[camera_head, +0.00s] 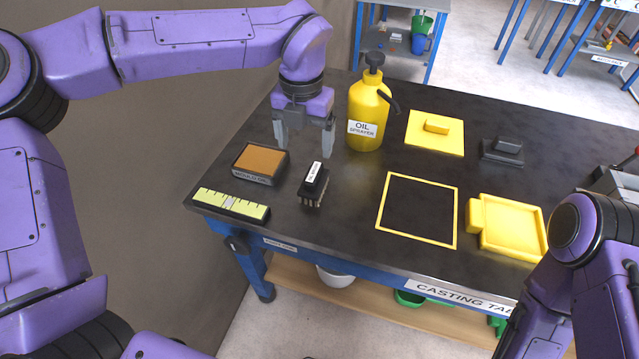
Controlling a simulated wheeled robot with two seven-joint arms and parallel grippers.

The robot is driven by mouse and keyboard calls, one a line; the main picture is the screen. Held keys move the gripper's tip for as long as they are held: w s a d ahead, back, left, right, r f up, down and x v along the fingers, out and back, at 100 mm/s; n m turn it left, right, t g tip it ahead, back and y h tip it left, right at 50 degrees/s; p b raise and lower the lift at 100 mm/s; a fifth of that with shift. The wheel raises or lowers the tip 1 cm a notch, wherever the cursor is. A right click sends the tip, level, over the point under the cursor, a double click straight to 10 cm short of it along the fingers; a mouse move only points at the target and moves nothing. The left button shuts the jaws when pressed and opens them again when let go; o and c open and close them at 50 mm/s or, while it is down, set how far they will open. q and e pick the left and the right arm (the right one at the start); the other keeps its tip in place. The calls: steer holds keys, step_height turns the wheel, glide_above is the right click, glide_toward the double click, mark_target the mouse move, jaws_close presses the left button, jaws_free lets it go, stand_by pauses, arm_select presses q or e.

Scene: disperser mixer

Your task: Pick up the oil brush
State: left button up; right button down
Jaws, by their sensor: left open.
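The oil brush (313,187) is a small black block with a white label on top and pale bristles below. It stands on the dark casting table, left of the middle of the view. My left gripper (303,150) points down above the table, just behind the brush in the picture. Its two grey fingers are apart with nothing between them. My right arm is at the lower right, and its gripper does not show.
The yellow oil sprayer (366,112) stands right of my left gripper. A brown-topped box (259,163) and a yellow-green scale strip (231,204) lie left of the brush. A yellow square outline (457,217), yellow plates (435,142) and a yellow tray (541,232) lie to the right.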

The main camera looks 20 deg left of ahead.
mark_target(314, 172)
arm_select(q)
steer(key=shift+s+f+b, duration=0.15)
steer(key=shift+f+b, duration=0.15)
steer(key=shift+f, duration=0.35)
steer(key=shift+d+f, duration=0.1)
steer(key=shift+f, duration=0.15)
steer(key=f, duration=0.2)
steer(key=w+f, duration=0.1)
steer(key=f, duration=0.1)
steer(key=shift+d+f, duration=0.15)
steer(key=shift+s+f, duration=0.1)
steer(key=shift+f, duration=0.3)
steer(key=f, duration=0.3)
steer(key=w+f, duration=0.1)
steer(key=f, duration=0.1)
steer(key=shift+d+f+p, duration=0.15)
steer(key=shift+d+p, duration=0.15)
steer(key=shift+d, duration=0.05)
steer(key=shift+s, duration=0.1)
steer(key=shift+c, duration=0.3)
arm_select(e)
steer(key=shift+w+f, duration=0.1)
steer(key=shift+f, duration=0.3)
arm_select(q)
steer(key=c, duration=1.1)
